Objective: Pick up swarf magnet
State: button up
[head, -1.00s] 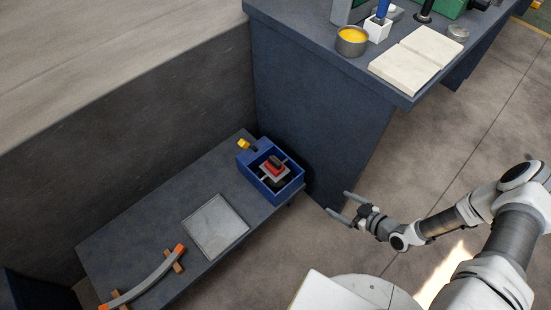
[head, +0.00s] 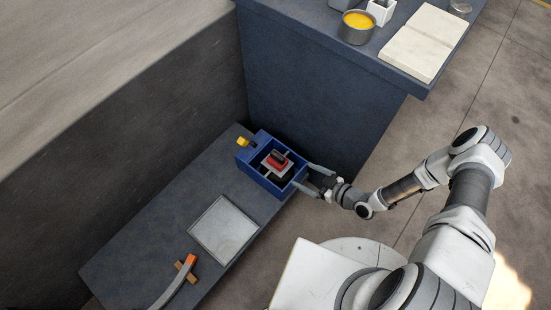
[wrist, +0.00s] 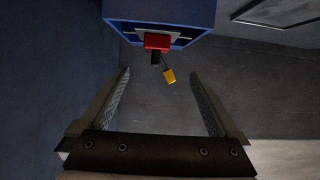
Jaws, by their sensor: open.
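A red block with a black handle, which looks like the swarf magnet (head: 277,159), sits on a pale plate inside a blue open-topped box (head: 259,178). In the wrist view the red block (wrist: 157,41) shows at the top, with its dark handle below it and the blue box (wrist: 190,12) around it. My gripper (head: 303,176) is at the right side of the box, its fingers pointing left towards it. In the wrist view my gripper (wrist: 159,74) is open and empty, and the red block lies beyond the fingertips.
The box stands on a low dark bench (head: 150,235) with a grey flat plate (head: 224,230) and a curved bar (head: 178,283). A yellow piece (head: 243,142) is at the box's back left. A taller dark cabinet (head: 310,90) rises behind the box.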

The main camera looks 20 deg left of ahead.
jog(key=b, duration=0.2)
send_near(277, 159)
jog(key=a+f, duration=0.2)
jog(key=w+a+f, duration=0.1)
jog(key=a+f, duration=0.1)
jog(key=shift+w+f, duration=0.15)
jog(key=shift+f, duration=0.05)
jog(key=shift+w+b+x, duration=0.2)
jog(key=shift+b+x, duration=0.2)
jog(key=shift+x, duration=1.1)
jog(key=shift+w+b+x, duration=0.2)
jog(key=shift+b+x, duration=0.2)
jog(key=shift+x, duration=1.15)
jog(key=shift+r, duration=0.15)
grip_shut()
